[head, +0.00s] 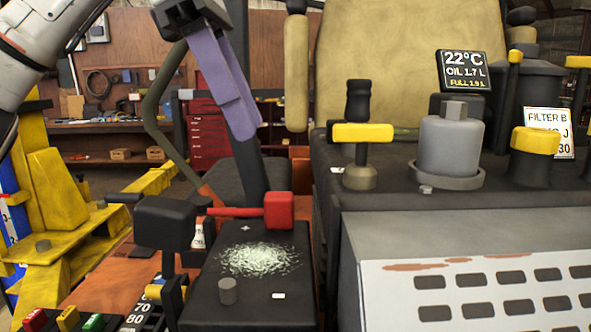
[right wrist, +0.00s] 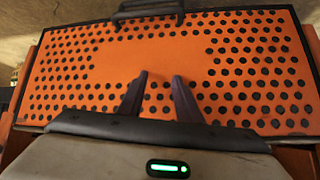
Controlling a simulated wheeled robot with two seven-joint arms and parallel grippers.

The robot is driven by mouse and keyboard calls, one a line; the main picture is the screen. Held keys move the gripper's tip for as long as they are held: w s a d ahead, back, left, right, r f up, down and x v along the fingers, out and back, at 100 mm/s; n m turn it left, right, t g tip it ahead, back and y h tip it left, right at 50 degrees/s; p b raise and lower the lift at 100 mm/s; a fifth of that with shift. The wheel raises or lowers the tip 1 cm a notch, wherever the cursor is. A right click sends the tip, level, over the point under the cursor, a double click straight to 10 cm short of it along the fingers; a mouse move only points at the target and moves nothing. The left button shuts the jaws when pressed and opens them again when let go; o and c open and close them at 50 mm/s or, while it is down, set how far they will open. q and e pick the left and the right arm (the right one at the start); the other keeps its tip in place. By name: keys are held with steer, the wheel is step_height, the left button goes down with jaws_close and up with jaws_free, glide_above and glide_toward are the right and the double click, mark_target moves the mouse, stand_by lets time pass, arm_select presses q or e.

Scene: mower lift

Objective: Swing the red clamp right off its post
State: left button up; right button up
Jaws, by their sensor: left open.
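The red clamp shows in the head view as a red block (head: 279,210) with a thin red arm reaching left from it. It sits at the back edge of a black box top, near the foot of a dark upright post (head: 252,165). My left gripper (head: 241,125) comes down from the upper left with purple fingers, above the clamp and apart from it. It is open and nothing shows in it. My right gripper (right wrist: 160,76) shows in the right wrist view with its two dark fingers apart and empty, in front of an orange perforated panel (right wrist: 160,62).
Pale clippings (head: 258,260) lie on the black box top in front of the clamp. A black-headed lever (head: 164,222) stands just left. A yellow T-handle (head: 362,133) and grey canister (head: 450,145) stand right. A yellow lift frame (head: 55,200) is at far left.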

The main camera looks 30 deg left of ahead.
arm_select(q)
steer(key=b, duration=0.2)
glide_above(278, 194)
steer(key=s+a, duration=0.1)
steer(key=a, duration=0.2)
steer(key=f, duration=0.4)
steer(key=shift+s+d+f, duration=0.15)
steer(key=shift+d+f, duration=0.1)
steer(key=shift+f, duration=0.15)
steer(key=x, duration=0.3)
steer(key=shift+d+f, duration=0.15)
steer(key=shift+f, duration=0.05)
steer(key=shift+w+d+f+b, duration=0.25)
steer(key=shift+f+b, duration=0.05)
steer(key=shift+f, duration=0.3)
arm_select(e)
steer(key=shift+s+a+f, duration=0.1)
steer(key=shift+s+f, duration=0.1)
steer(key=shift+f, duration=0.6)
steer(key=shift+s+f, duration=0.15)
steer(key=shift+f, duration=0.6)
arm_select(q)
jaws_close()
